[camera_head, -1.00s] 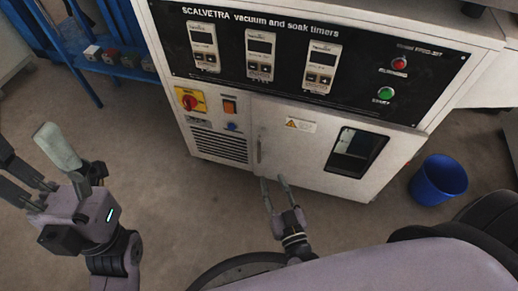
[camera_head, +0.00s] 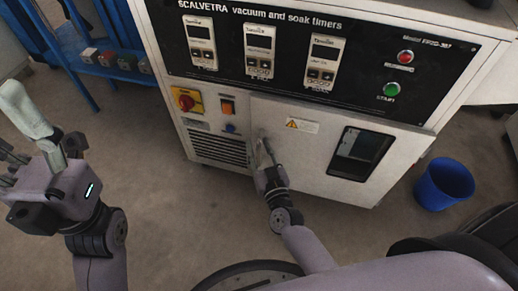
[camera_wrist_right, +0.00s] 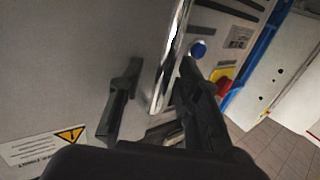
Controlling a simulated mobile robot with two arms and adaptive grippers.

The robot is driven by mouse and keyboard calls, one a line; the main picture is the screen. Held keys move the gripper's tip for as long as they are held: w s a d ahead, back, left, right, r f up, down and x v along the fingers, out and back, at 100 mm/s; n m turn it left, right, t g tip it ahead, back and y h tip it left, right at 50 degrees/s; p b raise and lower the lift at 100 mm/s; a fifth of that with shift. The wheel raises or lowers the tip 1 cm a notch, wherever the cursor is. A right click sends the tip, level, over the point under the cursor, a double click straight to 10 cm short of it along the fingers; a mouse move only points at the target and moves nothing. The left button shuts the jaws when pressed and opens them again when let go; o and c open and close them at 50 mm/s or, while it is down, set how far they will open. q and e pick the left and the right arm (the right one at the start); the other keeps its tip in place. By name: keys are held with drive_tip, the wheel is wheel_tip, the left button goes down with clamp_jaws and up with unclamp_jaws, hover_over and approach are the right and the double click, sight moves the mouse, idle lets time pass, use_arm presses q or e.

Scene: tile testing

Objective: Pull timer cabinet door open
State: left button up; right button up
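The timer cabinet (camera_head: 310,150) has a light grey door (camera_head: 310,160) with a dark window on its right half; the door is closed. An upright metal handle (camera_wrist_right: 171,60) is at the door's left side. My right gripper (camera_head: 262,147) is at the handle and hides most of it in the head view. In the right wrist view, its two dark fingers (camera_wrist_right: 158,85) are apart, one on each side of the handle; I cannot see firm contact.
A red-and-yellow switch (camera_head: 187,100) and a blue button (camera_head: 231,128) sit left of the door. A blue bin (camera_head: 443,184) stands on the floor to the right. A blue rack (camera_head: 110,62) is at the upper left. The floor before the door is clear.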

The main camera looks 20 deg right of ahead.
drive_tip(key=shift+c, duration=0.2)
clamp_jaws()
idle(0.6)
